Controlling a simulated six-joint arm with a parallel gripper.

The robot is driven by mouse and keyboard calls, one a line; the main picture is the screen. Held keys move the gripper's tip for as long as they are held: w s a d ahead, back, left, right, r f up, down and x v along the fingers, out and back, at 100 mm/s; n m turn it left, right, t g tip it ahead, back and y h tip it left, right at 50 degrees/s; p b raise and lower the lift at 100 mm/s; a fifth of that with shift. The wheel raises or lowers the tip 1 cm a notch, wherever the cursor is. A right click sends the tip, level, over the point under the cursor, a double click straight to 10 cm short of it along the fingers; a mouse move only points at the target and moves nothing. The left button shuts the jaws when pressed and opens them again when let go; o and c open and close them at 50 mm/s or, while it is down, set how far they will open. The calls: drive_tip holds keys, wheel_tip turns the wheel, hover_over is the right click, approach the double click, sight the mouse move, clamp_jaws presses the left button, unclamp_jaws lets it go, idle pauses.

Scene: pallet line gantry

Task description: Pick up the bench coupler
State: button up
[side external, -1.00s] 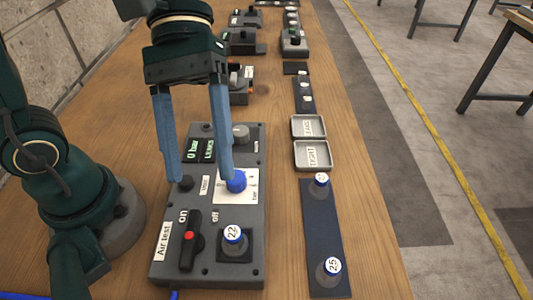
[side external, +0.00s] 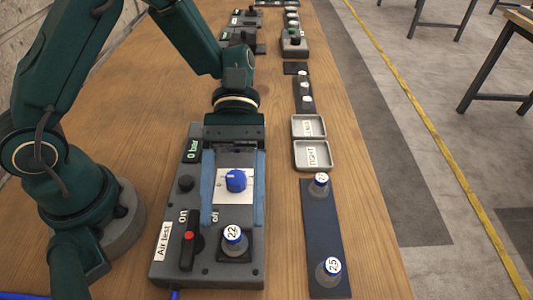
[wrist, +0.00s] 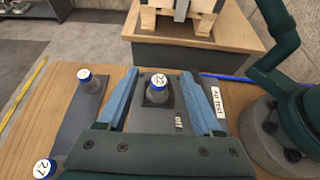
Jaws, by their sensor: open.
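A grey coupler with a blue-rimmed white cap marked 22 (side external: 232,240) stands upright in a dark square seat on the grey air test box (side external: 210,275). It also shows in the wrist view (wrist: 157,92), between my fingers in the picture. My gripper (side external: 233,222) is open and empty, pointing down over the box, its blue fingers apart on either side of the blue knob (side external: 235,181) in the side view. Whether the fingertips are level with the coupler is hard to tell. No label names the bench coupler.
Couplers 27 (side external: 321,181) and 25 (side external: 332,268) stand on a dark strip (side external: 320,225) to the right. A black lever (side external: 188,245) with a red centre rises left of coupler 22. Two grey trays, one marked TIGHT (side external: 299,166), lie farther back.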

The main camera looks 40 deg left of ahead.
sight(233, 225)
wheel_tip(233, 225, down, 2)
drive_tip(key=shift+f, duration=0.25)
drive_tip(key=shift+x, duration=1.5)
clamp_jaws()
